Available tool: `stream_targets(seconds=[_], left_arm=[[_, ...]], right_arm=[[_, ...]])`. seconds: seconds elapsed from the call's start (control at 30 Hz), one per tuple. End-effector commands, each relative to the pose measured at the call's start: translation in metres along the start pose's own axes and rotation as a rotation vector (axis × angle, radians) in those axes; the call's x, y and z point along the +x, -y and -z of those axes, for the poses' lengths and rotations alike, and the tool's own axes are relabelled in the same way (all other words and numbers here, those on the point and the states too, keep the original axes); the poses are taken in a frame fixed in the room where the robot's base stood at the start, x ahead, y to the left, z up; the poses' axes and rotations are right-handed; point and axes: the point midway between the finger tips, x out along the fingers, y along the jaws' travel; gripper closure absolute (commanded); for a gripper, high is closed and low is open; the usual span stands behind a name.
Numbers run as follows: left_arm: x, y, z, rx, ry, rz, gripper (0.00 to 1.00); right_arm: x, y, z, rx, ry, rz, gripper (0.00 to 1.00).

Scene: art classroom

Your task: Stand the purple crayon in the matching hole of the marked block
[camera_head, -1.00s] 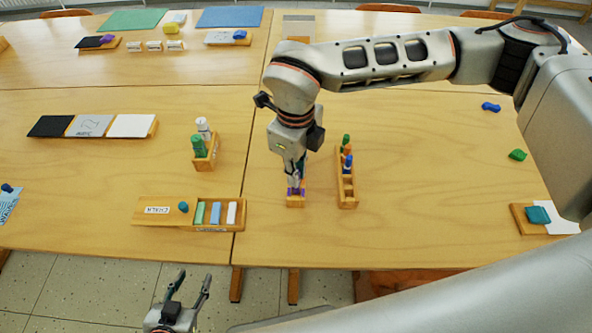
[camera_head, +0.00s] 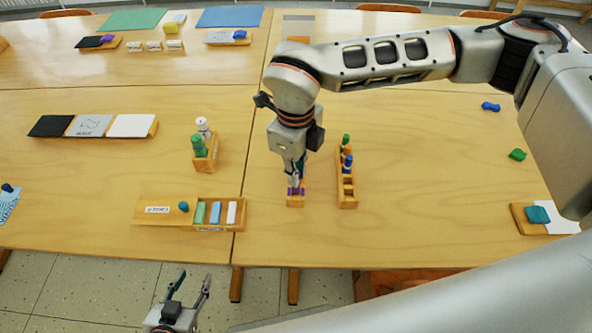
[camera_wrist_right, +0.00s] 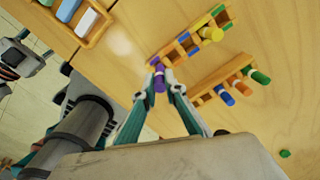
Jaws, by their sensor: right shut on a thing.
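The purple crayon (camera_wrist_right: 159,78) is between the fingertips of my right gripper (camera_wrist_right: 163,87), which is shut on it. In the head view my right gripper (camera_head: 295,183) is over the purple-marked near end of the marked block (camera_head: 296,202). In the wrist view the marked block (camera_wrist_right: 176,49) shows blue, yellow and green marks, and a yellow crayon (camera_wrist_right: 211,34) stands in it. The purple crayon's far end is at the block's purple end; I cannot tell if it is inside the hole. My left gripper (camera_head: 194,278) is open and empty, off the table's front edge.
A rack (camera_head: 347,200) with green, orange and blue crayons stands close right of the marked block. To the left are a chalk tray (camera_head: 165,210) and a wooden holder (camera_head: 212,153) with green and white bottles.

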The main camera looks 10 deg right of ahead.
Motion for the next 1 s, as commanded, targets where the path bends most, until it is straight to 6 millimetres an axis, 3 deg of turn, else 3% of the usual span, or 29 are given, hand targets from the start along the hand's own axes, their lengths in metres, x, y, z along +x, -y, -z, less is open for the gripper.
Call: stream_targets(seconds=[1.0], left_arm=[[0.0019,-0.0011,-0.0058,0.0,0.006,-0.001,0.6]], right_arm=[[0.0081,-0.0001,0.0001,0.0,0.0,0.0,1.0]])
